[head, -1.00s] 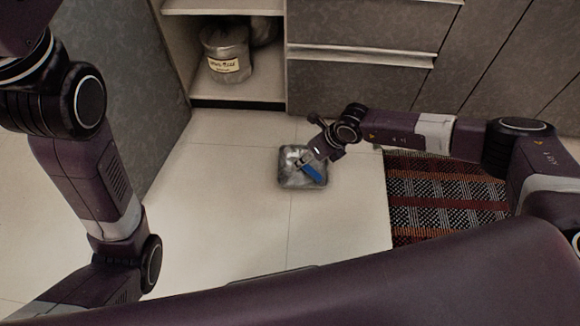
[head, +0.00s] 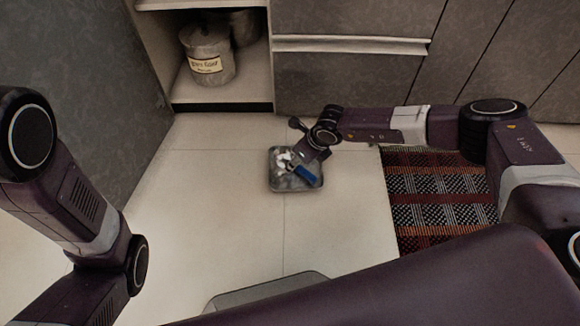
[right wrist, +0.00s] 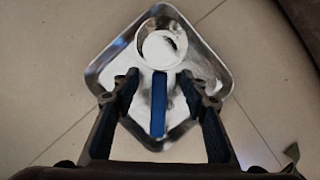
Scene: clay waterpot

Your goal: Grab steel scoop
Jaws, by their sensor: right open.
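The steel scoop has a round bowl (right wrist: 161,45) and a straight blue handle. It lies in a square steel tray (right wrist: 103,63) on the floor. In the right wrist view my right gripper (right wrist: 158,92) is open, with one finger on each side of the blue handle and a gap on both sides. In the head view the handle (head: 305,173) shows blue over the tray (head: 308,187), and my right gripper (head: 296,164) is above it, small and partly hidden. My left gripper is out of view; only parts of my left arm show.
A labelled pot (head: 207,55) stands in the open cabinet (head: 220,107) behind. Grey drawers (head: 345,75) are at the back. A striped rug (head: 435,200) lies right of the tray.

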